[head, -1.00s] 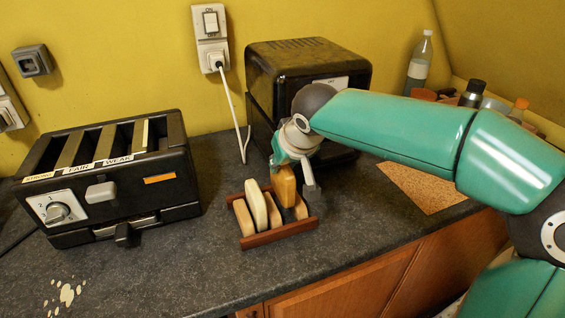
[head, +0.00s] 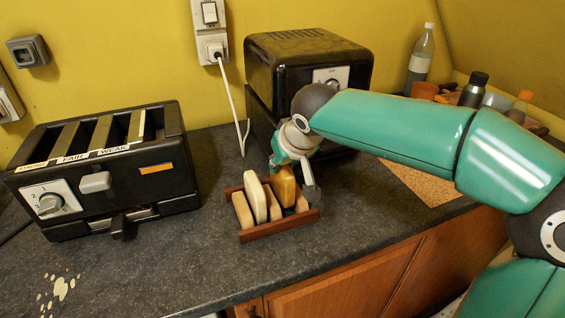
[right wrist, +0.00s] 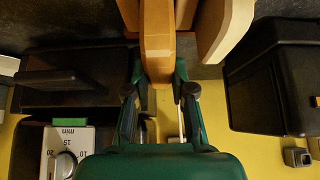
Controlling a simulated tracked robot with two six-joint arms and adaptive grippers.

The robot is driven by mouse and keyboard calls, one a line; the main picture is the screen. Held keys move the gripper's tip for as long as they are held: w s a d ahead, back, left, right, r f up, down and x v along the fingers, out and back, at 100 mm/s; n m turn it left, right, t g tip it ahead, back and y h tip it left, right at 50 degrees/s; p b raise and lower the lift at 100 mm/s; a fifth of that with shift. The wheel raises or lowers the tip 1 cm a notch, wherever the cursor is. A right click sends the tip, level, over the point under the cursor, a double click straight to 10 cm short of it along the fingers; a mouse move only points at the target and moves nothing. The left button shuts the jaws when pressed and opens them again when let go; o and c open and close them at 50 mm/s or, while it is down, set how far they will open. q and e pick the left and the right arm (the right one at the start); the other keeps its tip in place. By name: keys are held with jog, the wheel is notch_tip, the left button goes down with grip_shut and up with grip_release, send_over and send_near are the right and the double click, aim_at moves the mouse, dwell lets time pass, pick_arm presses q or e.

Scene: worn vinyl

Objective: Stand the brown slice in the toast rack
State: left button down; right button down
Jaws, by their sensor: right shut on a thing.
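The brown slice (head: 284,186) is upright between the fingers of my right gripper (head: 294,170), which is shut on it. The toast rack (head: 280,229) is a small reddish-brown wooden frame on the dark worktop. The slice's lower part is down between the rack's sides, beside the paler slices; whether it touches the rack's base is hidden. In the right wrist view, the brown slice (right wrist: 158,38) is pinched between the fingertips. A pale slice (head: 255,197) and another beside it stand in the rack, left of the brown one. My left gripper is not in view.
A black toaster (head: 160,190) stands to the left. A dark boxy appliance (head: 290,60) stands close behind the rack. Bottles (head: 420,58) and a cork mat (head: 425,182) are at the right. The worktop in front of the rack is clear, up to its front edge.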

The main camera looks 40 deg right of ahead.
jog(key=shift+f+b, duration=1.35)
jog(key=shift+f, duration=0.1)
jog(key=c, duration=0.6)
grip_release()
jog(key=shift+c, duration=0.2)
jog(key=shift+s+r, duration=0.15)
jog(key=shift+r, duration=0.1)
jog(key=shift+p+v, duration=0.95)
jog(key=shift+v, duration=0.95)
jog(key=shift+s+r, duration=0.1)
jog(key=v, duration=1.2)
